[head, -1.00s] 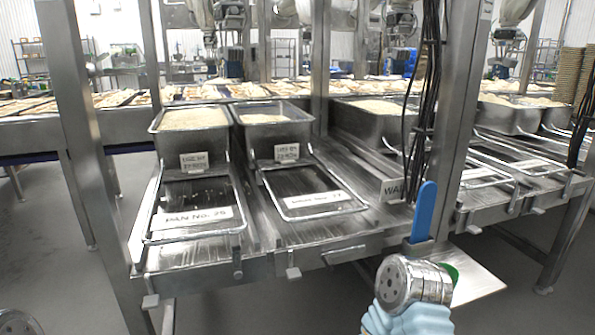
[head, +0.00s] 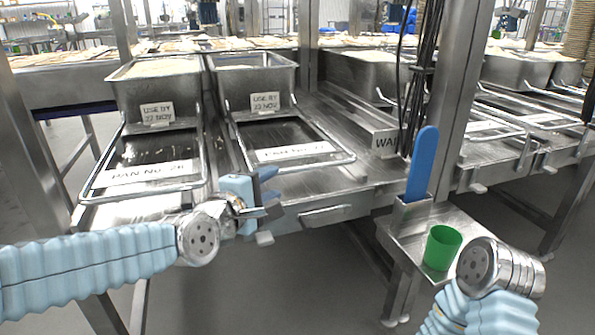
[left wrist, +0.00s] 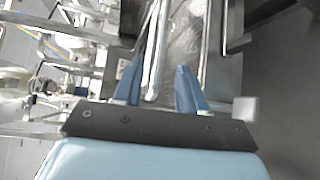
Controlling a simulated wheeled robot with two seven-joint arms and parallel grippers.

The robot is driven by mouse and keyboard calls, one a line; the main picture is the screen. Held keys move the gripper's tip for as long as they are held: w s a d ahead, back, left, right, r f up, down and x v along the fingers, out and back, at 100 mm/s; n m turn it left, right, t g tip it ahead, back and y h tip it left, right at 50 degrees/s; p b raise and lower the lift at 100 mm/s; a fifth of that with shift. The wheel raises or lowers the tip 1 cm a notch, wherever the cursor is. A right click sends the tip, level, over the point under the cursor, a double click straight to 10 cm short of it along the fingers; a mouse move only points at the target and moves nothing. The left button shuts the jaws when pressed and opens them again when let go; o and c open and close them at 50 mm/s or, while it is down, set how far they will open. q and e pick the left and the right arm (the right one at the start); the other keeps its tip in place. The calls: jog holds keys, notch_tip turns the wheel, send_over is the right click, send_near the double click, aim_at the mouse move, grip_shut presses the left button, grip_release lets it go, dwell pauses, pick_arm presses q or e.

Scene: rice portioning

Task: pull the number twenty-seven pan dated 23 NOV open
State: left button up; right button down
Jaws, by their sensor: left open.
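The number twenty-seven pan (head: 250,80) is a steel pan at the back of its lane, with a date card (head: 264,102) reading 23 NOV. Its wire pull frame (head: 316,165) reaches toward the front edge and carries the label PAN No. 27 (head: 293,152). My left gripper (head: 274,190) is open just in front of and below the near left corner of that frame. In the left wrist view a metal bar (left wrist: 152,75) shows between the open fingers (left wrist: 160,66); I cannot tell if they touch it. My right gripper is out of view.
A neighbouring pan (head: 157,92) with its own frame, labelled PAN No. 26 (head: 150,172), is on the left. A post with hanging black cables (head: 413,90) stands at right. A blue-handled tool (head: 422,165) and green cup (head: 442,248) are on a low shelf.

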aim_at(289, 172)
pick_arm(q)
jog(key=x, duration=1)
jog(key=shift+a+p, duration=0.1)
jog(key=shift+p, duration=0.2)
grip_shut()
